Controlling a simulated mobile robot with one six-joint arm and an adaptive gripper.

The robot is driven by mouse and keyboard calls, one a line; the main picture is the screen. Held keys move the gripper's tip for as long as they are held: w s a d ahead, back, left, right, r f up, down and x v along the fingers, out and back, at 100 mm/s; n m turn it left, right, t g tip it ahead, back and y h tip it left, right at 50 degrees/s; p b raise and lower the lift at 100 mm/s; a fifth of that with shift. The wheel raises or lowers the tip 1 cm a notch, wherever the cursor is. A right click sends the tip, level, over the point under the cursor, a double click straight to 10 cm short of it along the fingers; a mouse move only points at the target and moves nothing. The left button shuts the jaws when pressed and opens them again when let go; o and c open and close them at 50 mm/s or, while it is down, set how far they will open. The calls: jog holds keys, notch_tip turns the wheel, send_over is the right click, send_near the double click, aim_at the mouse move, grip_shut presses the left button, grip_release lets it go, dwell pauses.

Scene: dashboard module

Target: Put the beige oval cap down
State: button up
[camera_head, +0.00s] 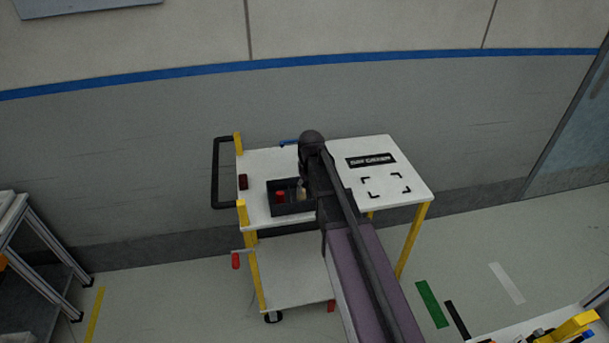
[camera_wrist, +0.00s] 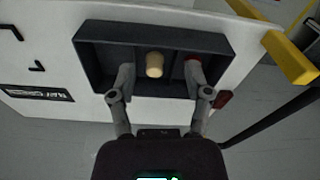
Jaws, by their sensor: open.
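The beige oval cap (camera_wrist: 154,65) stands in the dark tray (camera_wrist: 205,40), near its middle, in the wrist view. It also shows small in the head view (camera_head: 301,191). My gripper (camera_wrist: 159,72) is open, with one finger on each side of the cap. Gaps show between the cap and both fingers. The fingertips reach down into the tray. In the head view my arm hides most of the gripper and the tray's right end.
A red piece (camera_head: 281,196) sits in the tray left of the cap. The tray rests on a white cart top (camera_head: 262,160) with yellow posts (camera_head: 242,212). A dark red block (camera_head: 243,182) lies near the left edge. A corner-marked area (camera_head: 386,185) on the right is empty.

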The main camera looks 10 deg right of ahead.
jog(key=s+m+g, duration=0.1)
jog(key=s+m, duration=0.1)
jog(key=s, duration=1.7)
jog(key=shift+s, duration=0.3)
jog(key=shift+a, duration=0.1)
jog(key=shift+c, duration=0.5)
jog(key=shift+s, duration=0.15)
